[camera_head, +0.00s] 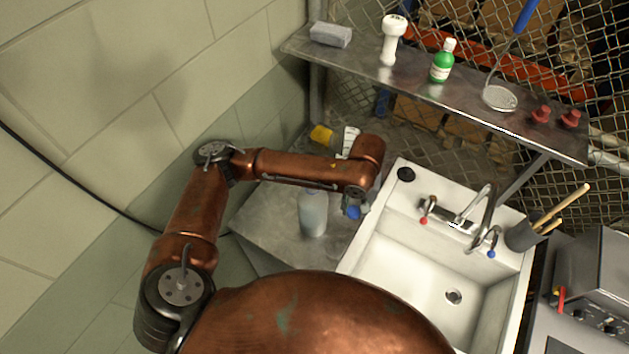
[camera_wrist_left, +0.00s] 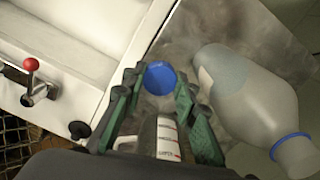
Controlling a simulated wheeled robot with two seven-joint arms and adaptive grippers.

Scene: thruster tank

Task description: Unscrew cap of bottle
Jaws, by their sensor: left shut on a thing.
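My left gripper (camera_wrist_left: 159,84) points down over the metal counter, its green fingers shut on a round blue cap (camera_wrist_left: 160,78). In the head view the gripper (camera_head: 354,203) shows just above the blue cap (camera_head: 354,213), partly hidden by my wrist. A pale translucent bottle (camera_head: 312,213) stands upright on the counter, to the left of the gripper and apart from it. In the left wrist view the bottle (camera_wrist_left: 236,92) shows a blue ring around its neck and a whitish end with no cap on it. My right gripper is out of view.
A white labelled container (camera_head: 350,140) and a yellow object (camera_head: 321,136) are behind my left arm. A white sink (camera_head: 385,275) with a faucet (camera_head: 478,208) adjoins the counter (camera_head: 262,222) on the right.

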